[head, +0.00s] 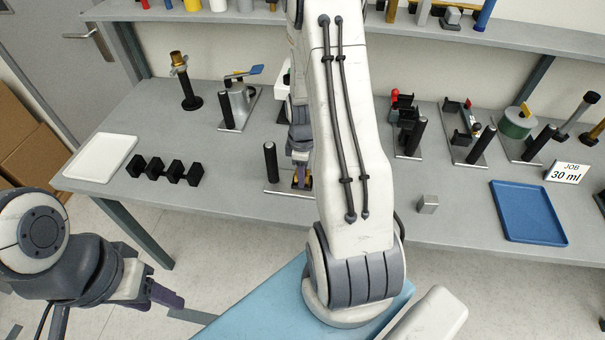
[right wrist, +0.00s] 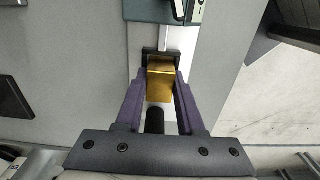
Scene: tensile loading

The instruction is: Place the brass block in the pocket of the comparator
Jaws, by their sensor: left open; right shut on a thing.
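My right gripper (right wrist: 160,95) is shut on the brass block (right wrist: 160,78), with one purple finger on each side of it. In the right wrist view the block is at the comparator's dark pocket (right wrist: 149,52); I cannot tell whether it is seated. In the head view, my right arm hides most of the comparator; part of its base plate (head: 277,189) and a black post show. The right gripper (head: 302,180) is low over that plate. My left gripper (head: 165,296) is off the table's front edge at lower left, empty.
A white tray (head: 101,157) and a black block rack (head: 165,170) lie left. A grey metal cube (head: 428,204) and a blue tray (head: 529,212) lie right. Several fixtures with black posts stand along the table. A shelf runs along the back.

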